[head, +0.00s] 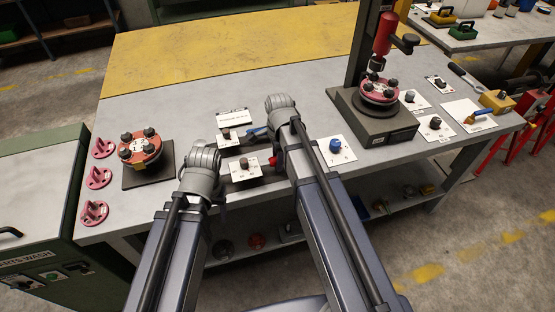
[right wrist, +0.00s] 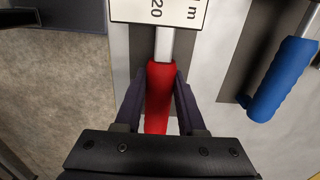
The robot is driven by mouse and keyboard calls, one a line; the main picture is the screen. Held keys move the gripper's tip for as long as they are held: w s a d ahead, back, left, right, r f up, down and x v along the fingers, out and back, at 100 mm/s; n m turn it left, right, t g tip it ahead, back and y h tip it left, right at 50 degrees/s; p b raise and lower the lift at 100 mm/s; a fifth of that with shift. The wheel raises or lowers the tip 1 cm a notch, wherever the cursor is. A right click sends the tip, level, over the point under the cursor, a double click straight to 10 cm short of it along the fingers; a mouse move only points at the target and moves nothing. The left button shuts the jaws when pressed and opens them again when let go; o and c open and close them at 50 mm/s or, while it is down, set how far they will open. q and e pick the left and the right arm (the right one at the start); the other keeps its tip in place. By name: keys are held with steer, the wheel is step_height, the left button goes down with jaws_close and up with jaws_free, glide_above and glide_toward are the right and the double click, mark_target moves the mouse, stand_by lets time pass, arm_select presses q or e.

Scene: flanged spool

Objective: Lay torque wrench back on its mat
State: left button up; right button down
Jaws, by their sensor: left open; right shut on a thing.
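My right gripper (right wrist: 160,85) is shut on the red handle of the torque wrench (right wrist: 158,112). The wrench's pale shaft runs up the right wrist view beneath a white label reading 20 and N m. A dark strip, perhaps mat, shows beside the shaft; I cannot tell whether the wrench touches it. In the head view the right arm hides most of the wrench, and a bit of red (head: 273,160) shows beside it. A blue-handled tool (right wrist: 284,80) lies to the right. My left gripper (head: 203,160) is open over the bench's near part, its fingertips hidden.
A red flanged spool (head: 140,146) with black knobs sits on a dark base at left, near several pink pieces (head: 98,178). Another spool (head: 379,89) sits on the press stand (head: 375,124) at right. White cards with knobs lie between. The yellow back area (head: 230,55) is clear.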

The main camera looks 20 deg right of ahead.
steer(key=shift+f, duration=0.3)
steer(key=shift+c, duration=2.1)
jaws_free()
step_height(320, 180, up, 8)
steer(key=p, duration=0.7)
steer(key=shift+d, duration=0.1)
steer(key=shift+f, duration=0.1)
